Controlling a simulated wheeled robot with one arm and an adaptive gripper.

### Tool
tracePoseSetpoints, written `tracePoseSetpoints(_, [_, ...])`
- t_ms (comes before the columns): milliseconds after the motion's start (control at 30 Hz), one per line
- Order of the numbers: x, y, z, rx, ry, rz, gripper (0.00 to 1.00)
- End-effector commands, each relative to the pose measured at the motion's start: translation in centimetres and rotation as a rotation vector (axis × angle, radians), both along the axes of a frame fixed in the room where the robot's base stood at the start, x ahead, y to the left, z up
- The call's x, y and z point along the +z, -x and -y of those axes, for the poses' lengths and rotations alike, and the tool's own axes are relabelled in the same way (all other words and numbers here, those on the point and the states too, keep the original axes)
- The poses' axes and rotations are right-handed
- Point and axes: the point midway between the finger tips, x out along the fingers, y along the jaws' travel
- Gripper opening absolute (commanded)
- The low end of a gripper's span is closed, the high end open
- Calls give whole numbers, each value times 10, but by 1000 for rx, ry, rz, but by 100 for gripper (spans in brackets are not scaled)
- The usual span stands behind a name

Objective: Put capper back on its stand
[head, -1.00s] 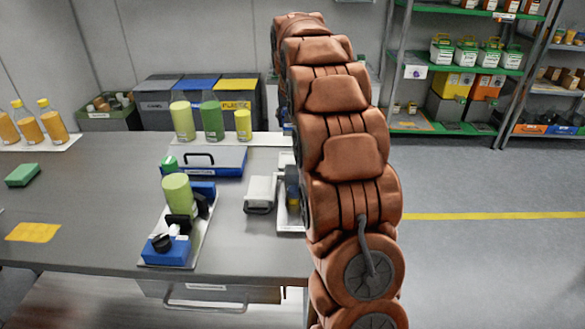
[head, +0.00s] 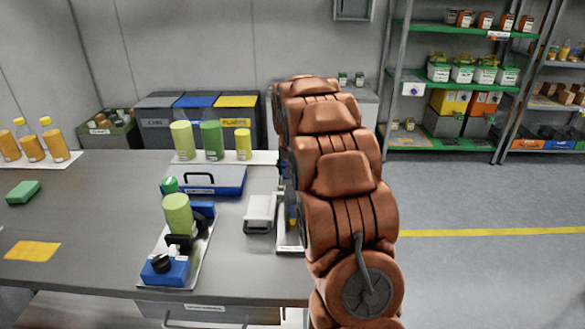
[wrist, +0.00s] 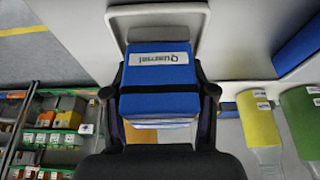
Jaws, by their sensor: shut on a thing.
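My gripper (wrist: 158,100) is shut on a blue block-shaped tool with a white label and a dark band, which I take to be the capper (wrist: 155,75). Its label is only partly readable. One dark finger is on each side of it. A pale plate with a raised rim (wrist: 190,17) lies behind the capper, possibly its stand; I cannot tell whether they touch. In the head view my arm hides the gripper and most of a white tray (head: 284,240) at the table's right edge.
A grey-white box with a handle (head: 260,212) stands left of the tray. A blue case (head: 215,181) lies behind it. The filler-like device with a green bottle (head: 177,214) is further left. Green and yellow bottles (head: 211,140) stand at the back. The floor right of the table is clear.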

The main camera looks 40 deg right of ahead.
Motion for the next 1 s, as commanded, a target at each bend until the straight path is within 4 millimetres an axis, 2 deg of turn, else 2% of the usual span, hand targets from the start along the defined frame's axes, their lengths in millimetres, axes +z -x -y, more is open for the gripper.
tracePoseSetpoints(367, [-4, 0, 0, 0, 1, -1, 7])
tracePoseSetpoints(400, [-4, 0, 0, 0, 1, -1, 59])
tracePoseSetpoints(600, [-4, 0, 1, 0, 1, -1, 80])
tracePoseSetpoints(1000, [1, 1, 0, 0, 1, -1, 81])
